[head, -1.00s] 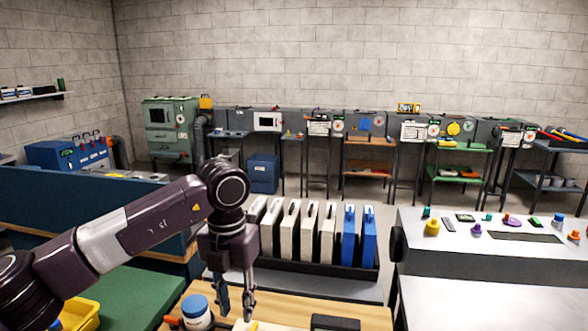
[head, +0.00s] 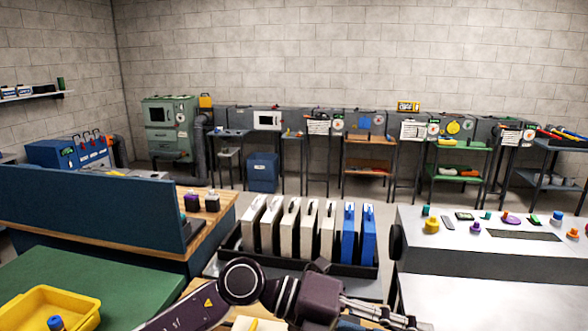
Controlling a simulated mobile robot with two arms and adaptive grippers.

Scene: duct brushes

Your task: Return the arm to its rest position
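My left arm (head: 240,283) reaches in low along the bottom edge of the head view, over the wooden worktop. Its gripper (head: 405,320) points to the right near the bottom edge. The fingers are seen side-on and partly cut off, so I cannot tell how far apart they are. I see nothing clearly held between them. My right arm and gripper are not in view.
A black rack (head: 290,262) of white and blue upright cases stands just beyond my arm. A yellow tray (head: 45,303) lies on the green surface at left. A grey console (head: 480,245) with knobs stands at right. A blue partition (head: 85,205) is at left.

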